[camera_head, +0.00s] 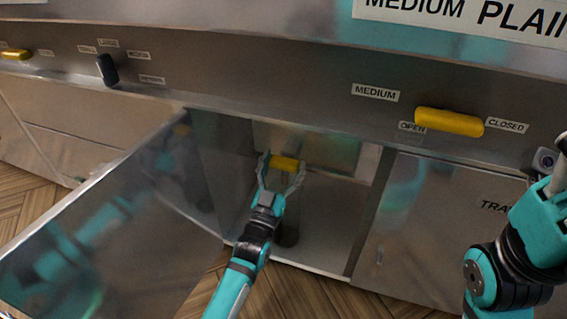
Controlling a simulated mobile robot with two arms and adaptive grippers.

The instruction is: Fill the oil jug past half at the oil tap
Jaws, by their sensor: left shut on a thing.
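My left gripper (283,168) reaches into an open cabinet below the range front. Its fingers are shut on a yellow bar-shaped handle (285,163) inside. I cannot make out an oil jug. My right arm shows at the right edge, but its fingertips are out of the picture.
The mirror-like cabinet door (120,225) stands open at the left. A closed door (425,230) marked "TRA..." is at the right. Above, a yellow lever (449,122) lies between the OPEN and CLOSED labels, beside a MEDIUM label. A black knob (106,69) is at the left.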

